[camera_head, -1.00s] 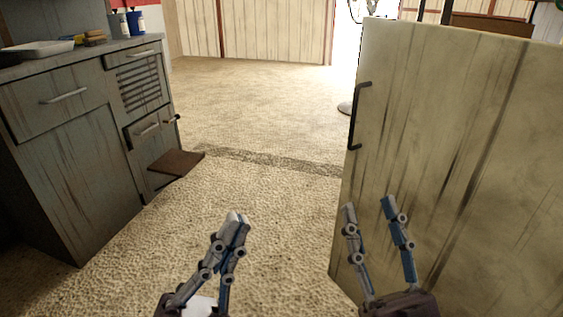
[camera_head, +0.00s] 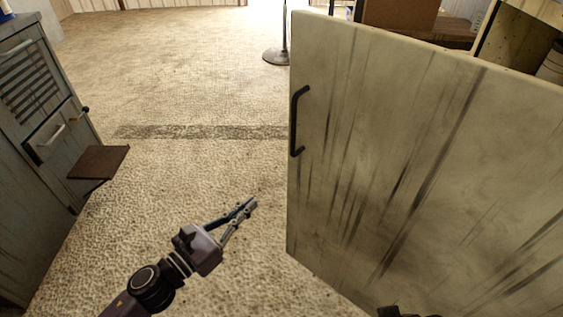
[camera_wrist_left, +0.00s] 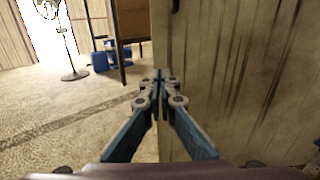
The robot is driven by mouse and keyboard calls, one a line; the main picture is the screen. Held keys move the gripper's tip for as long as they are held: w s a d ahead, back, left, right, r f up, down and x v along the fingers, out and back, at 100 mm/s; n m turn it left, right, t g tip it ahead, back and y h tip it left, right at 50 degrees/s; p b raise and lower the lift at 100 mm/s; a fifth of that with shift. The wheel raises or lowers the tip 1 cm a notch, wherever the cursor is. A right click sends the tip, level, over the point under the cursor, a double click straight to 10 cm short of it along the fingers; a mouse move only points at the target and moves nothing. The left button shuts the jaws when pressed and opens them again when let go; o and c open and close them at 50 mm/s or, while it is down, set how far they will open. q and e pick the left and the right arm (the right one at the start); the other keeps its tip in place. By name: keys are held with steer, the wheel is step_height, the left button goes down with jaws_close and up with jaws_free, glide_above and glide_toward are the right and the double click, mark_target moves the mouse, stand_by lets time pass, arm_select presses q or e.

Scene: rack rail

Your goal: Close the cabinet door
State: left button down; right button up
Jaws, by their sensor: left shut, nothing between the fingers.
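The cabinet door (camera_head: 400,160) is a pale, streaked wooden panel standing open across the right of the head view. Its black bar handle (camera_head: 297,120) is near its left edge. In the left wrist view the door (camera_wrist_left: 250,80) fills the right side, with a dark bit of the handle (camera_wrist_left: 175,5) at the top. My left gripper (camera_head: 252,204) is shut and empty, just left of the door's lower left edge. Its fingertips (camera_wrist_left: 160,75) line up with that edge; contact cannot be told. Only a dark part of mine shows at the bottom right; the right fingers are hidden.
An open cabinet compartment (camera_head: 525,45) shows behind the door, top right. A grey drawer unit (camera_head: 35,150) with a brown flap (camera_head: 98,162) jutting out stands at the left. A stand base (camera_head: 278,56) is farther back. Carpet between is clear.

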mark_target(291, 167)
arm_select(q)
steer(key=x, duration=1.4)
steer(key=shift+w+a+f, duration=0.1)
steer(key=shift+a, duration=0.05)
steer(key=shift+w, duration=0.1)
